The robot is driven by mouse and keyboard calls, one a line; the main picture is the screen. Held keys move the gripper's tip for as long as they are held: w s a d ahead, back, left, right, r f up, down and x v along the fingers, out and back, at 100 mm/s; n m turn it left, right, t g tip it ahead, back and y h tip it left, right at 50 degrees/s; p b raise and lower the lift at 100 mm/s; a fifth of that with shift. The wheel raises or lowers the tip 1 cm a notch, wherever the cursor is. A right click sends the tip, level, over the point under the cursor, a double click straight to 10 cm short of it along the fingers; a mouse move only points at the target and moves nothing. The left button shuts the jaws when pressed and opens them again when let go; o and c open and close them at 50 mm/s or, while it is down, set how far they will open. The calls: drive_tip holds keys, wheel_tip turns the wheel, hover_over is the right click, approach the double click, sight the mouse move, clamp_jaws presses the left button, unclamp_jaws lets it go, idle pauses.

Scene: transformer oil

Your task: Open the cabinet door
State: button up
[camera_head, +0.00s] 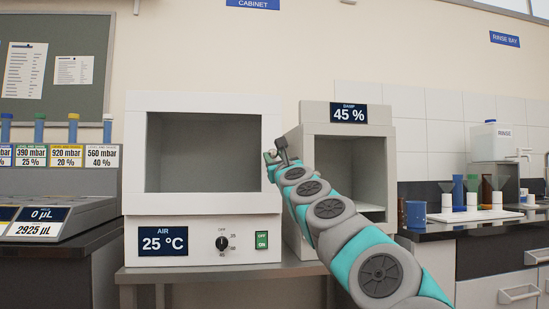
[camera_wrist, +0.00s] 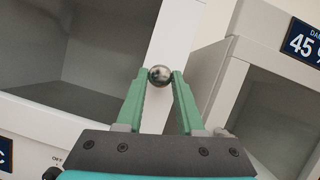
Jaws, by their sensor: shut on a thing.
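A damp cabinet (camera_head: 309,150) with a "45 %" display stands right of centre, its grey interior visible behind my arm. A white air cabinet (camera_head: 136,155) with a "25 °C" display stands to its left, its interior also visible. My gripper (camera_head: 272,157) is between the two cabinet fronts. In the wrist view my gripper (camera_wrist: 161,78) is shut on a shiny round metal knob (camera_wrist: 160,73), held between the green fingertips. A white upright strip shows behind the knob. Which door panel the knob belongs to, and how far that door stands open, I cannot tell.
A dial (camera_head: 222,243) and a green switch (camera_head: 262,240) are on the air cabinet's lower front. Both cabinets stand on a grey bench (camera_head: 200,272). A dark counter with a blue cup (camera_head: 416,214) and bottles is at right. A bottle rack (camera_head: 60,181) is at left.

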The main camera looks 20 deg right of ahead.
clamp_jaws()
idle(0.8)
